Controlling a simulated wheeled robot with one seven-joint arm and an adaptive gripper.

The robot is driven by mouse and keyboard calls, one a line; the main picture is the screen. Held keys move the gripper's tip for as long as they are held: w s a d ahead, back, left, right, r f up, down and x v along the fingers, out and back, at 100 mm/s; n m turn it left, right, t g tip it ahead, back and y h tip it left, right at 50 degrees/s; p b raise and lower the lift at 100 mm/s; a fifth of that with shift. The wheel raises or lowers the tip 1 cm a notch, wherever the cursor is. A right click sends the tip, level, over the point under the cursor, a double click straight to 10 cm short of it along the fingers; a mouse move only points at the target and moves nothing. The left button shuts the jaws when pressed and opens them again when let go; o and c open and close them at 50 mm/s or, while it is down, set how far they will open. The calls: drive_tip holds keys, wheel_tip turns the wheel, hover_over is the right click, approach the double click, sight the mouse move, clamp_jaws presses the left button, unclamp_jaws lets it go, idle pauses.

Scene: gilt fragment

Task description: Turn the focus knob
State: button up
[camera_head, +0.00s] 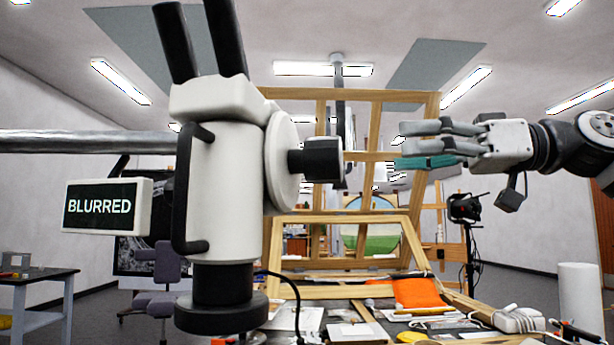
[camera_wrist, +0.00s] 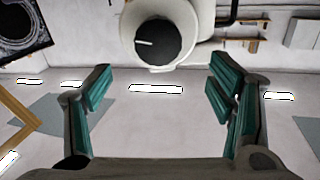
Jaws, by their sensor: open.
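The microscope (camera_head: 222,190) has a white body with black eyepieces and stands at the left of the head view. Its black focus knob (camera_head: 316,160) juts to the right from a round white disc. A small sign (camera_head: 108,206) beside it reads "BLURRED". My gripper (camera_head: 402,145) is to the right of the knob, apart from it, with its fingers pointing left. In the wrist view the knob (camera_wrist: 158,42), with a white line on its face, is at the top centre. The open, empty fingers with teal pads (camera_wrist: 160,98) are spread below it in the picture.
A wooden easel frame (camera_head: 340,260) stands behind the knob and gripper. Below is a cluttered table with an orange cloth (camera_head: 417,292), papers and tools. A dark lamp on a stand (camera_head: 466,207) is at the right. The air between gripper and knob looks clear.

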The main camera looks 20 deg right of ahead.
sight(313, 158)
drive_tip(key=b+x, duration=0.1)
drive_tip(key=x, duration=1.3)
drive_tip(key=shift+w+d, duration=0.1)
drive_tip(key=c, duration=1.2)
